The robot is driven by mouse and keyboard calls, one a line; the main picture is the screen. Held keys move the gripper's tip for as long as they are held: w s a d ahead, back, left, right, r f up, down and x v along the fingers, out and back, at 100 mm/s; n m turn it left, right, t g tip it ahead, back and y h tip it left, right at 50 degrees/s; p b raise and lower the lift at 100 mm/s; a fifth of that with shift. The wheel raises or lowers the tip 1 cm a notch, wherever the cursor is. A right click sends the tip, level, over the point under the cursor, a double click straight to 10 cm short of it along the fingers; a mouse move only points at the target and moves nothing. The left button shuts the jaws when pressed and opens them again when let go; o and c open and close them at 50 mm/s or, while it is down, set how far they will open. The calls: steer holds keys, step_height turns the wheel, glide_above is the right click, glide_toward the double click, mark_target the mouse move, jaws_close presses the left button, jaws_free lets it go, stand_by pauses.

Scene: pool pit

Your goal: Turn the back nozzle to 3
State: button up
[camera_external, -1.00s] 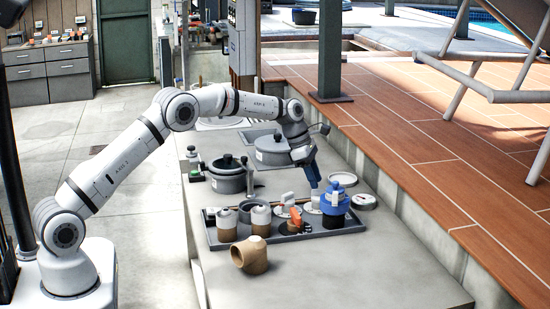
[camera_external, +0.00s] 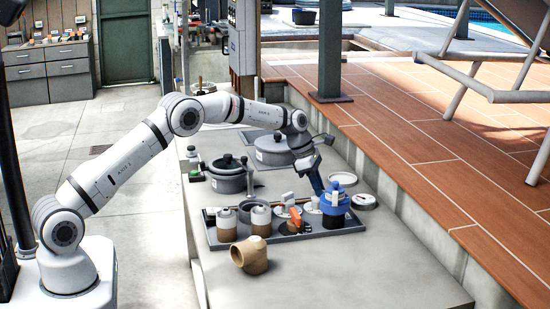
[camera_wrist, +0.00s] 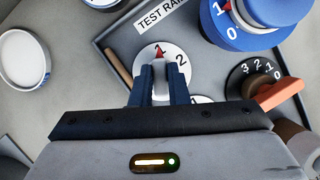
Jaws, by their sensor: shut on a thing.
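A white round dial (camera_wrist: 147,53) with the numbers 1 and 2 showing sits on the grey test rail tray in the wrist view. My gripper (camera_wrist: 161,88) is shut on its pale knob (camera_wrist: 161,72). The red pointer (camera_wrist: 160,53) lies at about the 1. The fingers hide the dial's lower part, and I see no 3 on it. In the external view my gripper (camera_external: 318,192) reaches down to a white dial (camera_external: 312,210) at the back of the tray, left of the blue valve.
The blue valve (camera_external: 335,204) stands close by on the right. An orange lever on a black dial (camera_wrist: 258,80) numbered 0 to 3 is near my fingers. Brown-and-white cylinders (camera_external: 261,222), a tan pipe elbow (camera_external: 250,256) and a lidded pot (camera_external: 229,178) stand around.

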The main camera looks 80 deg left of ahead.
steer(key=shift+s+f+p, duration=0.1)
steer(key=shift+f+p, duration=0.1)
steer(key=shift+p, duration=0.1)
jaws_close()
steer(key=m+g+h+p, duration=0.1)
steer(key=m+p, duration=0.3)
steer(key=shift+f+m+g+h+p, duration=0.1)
steer(key=shift+m+g+h+p, duration=0.45)
steer(key=shift+m+p, duration=0.9)
steer(key=shift+m, duration=0.35)
steer(key=shift+f+g, duration=0.15)
steer(key=shift+g, duration=0.1)
steer(key=o, duration=0.6)
jaws_free()
steer(key=shift+s, duration=0.1)
steer(key=shift+o, duration=0.9)
steer(key=shift+s, duration=0.1)
